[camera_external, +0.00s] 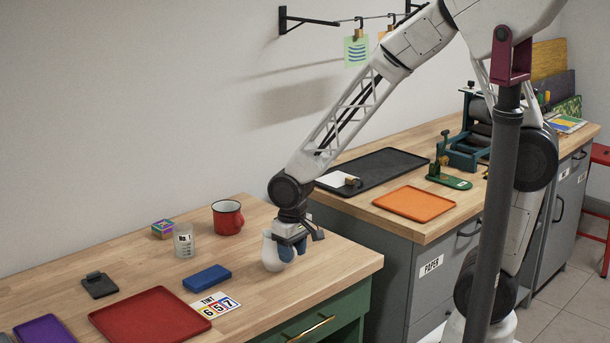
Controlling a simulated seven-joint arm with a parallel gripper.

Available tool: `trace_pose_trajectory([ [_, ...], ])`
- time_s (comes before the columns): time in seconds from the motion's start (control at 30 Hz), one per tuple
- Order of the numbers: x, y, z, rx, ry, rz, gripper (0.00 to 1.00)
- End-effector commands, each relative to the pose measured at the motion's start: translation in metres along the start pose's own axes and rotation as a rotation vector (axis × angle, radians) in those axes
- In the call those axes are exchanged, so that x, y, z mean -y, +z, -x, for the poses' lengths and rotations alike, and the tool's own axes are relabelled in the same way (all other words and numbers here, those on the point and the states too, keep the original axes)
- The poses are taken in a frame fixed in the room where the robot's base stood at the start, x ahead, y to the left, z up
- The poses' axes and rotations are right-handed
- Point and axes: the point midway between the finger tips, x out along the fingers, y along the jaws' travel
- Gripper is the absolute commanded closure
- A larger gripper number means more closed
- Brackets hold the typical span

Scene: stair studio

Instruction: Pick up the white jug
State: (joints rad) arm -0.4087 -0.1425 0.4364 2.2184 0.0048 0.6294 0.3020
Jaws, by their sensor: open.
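The white jug (270,252) stands on the near wooden worktop, close to its right end. My gripper (289,244) points down at the jug's right side, and its fingers overlap the jug in this view. The gripper is open. I cannot tell whether a finger touches the jug or whether part of the jug lies between the fingers. The gripper covers the jug's right side and part of its top.
On the near worktop (345,262) are a red mug (227,217), a glass jar (184,243), a blue block (207,278), a number card (216,305) and a red tray (150,318). A second counter with an orange tray (414,203) stands to the right.

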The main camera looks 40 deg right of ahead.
Motion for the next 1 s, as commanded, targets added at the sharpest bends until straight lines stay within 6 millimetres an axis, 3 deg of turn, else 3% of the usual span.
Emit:
trace_pose_trajectory([
  [0.17,0.0001,-0.0001,-0.0101,0.0,0.0,0.0,0.57],
  [0.7,0.0002,-0.0003,-0.0103,-0.001,0.0,0.0,0.57],
  [1.0,0.0002,-0.0003,-0.0102,-0.001,0.0,0.0,1.0],
])
